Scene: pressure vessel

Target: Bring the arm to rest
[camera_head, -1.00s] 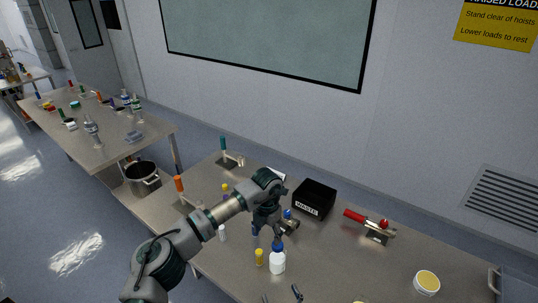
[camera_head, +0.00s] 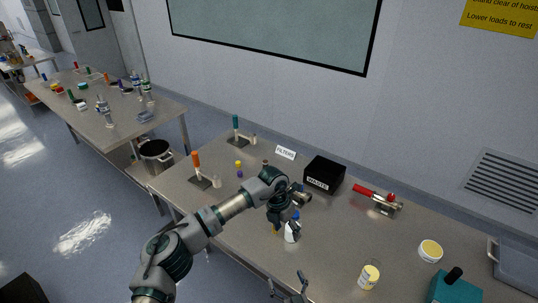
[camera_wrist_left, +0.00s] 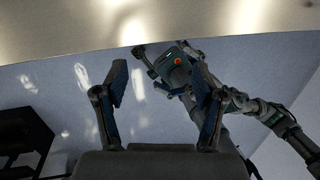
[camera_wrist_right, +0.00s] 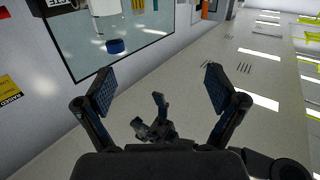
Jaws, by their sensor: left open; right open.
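My left arm comes in from the lower left in the head view, over the near bench (camera_head: 330,225). Its left gripper (camera_head: 302,195) is above the bench in front of the black WASTE box. In the left wrist view its fingers (camera_wrist_left: 160,100) are spread and nothing is between them. My right gripper (camera_head: 288,285) shows at the bottom of the head view, lower than the left one. In the right wrist view its fingers (camera_wrist_right: 155,90) are wide apart. Another dark gripper (camera_wrist_right: 157,120) shows beyond them, not held.
A white bottle with a blue cap (camera_head: 291,233) stands close below my left gripper. The WASTE box (camera_head: 323,174), red-handled clamp (camera_head: 378,196), yellow-lidded tub (camera_head: 430,250), jar (camera_head: 369,277) and teal box (camera_head: 455,290) stand on the bench. Bare bench lies between the bottle and jar.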

